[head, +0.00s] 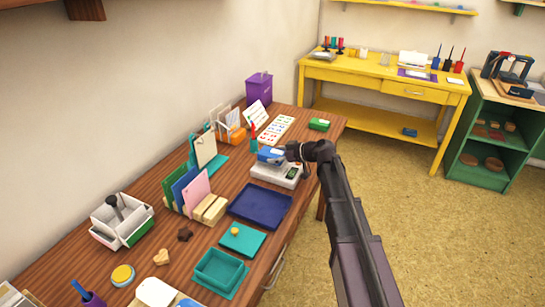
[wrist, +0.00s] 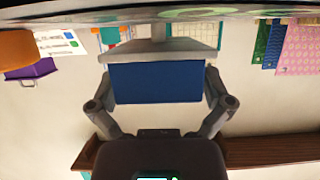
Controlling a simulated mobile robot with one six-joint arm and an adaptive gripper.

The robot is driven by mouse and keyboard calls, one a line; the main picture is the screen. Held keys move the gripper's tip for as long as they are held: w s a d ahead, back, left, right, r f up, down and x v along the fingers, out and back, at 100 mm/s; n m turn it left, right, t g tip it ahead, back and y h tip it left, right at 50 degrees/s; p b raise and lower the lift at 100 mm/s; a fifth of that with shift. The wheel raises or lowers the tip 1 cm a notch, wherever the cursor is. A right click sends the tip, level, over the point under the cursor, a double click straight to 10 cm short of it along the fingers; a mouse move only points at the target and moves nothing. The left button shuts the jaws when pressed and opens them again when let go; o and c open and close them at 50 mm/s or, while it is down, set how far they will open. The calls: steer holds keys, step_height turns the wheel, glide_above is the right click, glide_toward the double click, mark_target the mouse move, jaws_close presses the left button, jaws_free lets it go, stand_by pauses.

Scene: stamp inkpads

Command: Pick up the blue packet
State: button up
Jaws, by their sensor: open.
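The blue packet (head: 269,154) lies on top of the white scale (head: 272,174) on the brown table. In the wrist view, which is upside down, the blue packet (wrist: 157,82) fills the space between the two fingers of my gripper (wrist: 158,98), against the pale scale plate (wrist: 165,54). In the head view my gripper (head: 291,152) is at the right side of the packet, low over the scale. The fingers are open, one on each side of the packet. I cannot tell whether they touch it.
A dark blue tray (head: 260,222) lies in front of the scale. A card stand (head: 196,203) stands to the left, and a teal bottle with a red top (head: 253,143) is close behind. Open floor is right of the table.

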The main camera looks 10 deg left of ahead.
mark_target(275, 153)
steer(key=c, duration=1)
steer(key=shift+c, duration=0.2)
steer(key=shift+r, duration=0.2)
step_height(275, 153, up, 4)
steer(key=p, duration=0.4)
steer(key=shift+f, duration=0.15)
steer(key=s+d+p, duration=0.1)
steer(key=s+d, duration=0.3)
steer(key=s, duration=1.1)
steer(key=shift+s+r, duration=0.25)
steer(key=shift+r, duration=0.2)
steer(key=shift+d, duration=0.1)
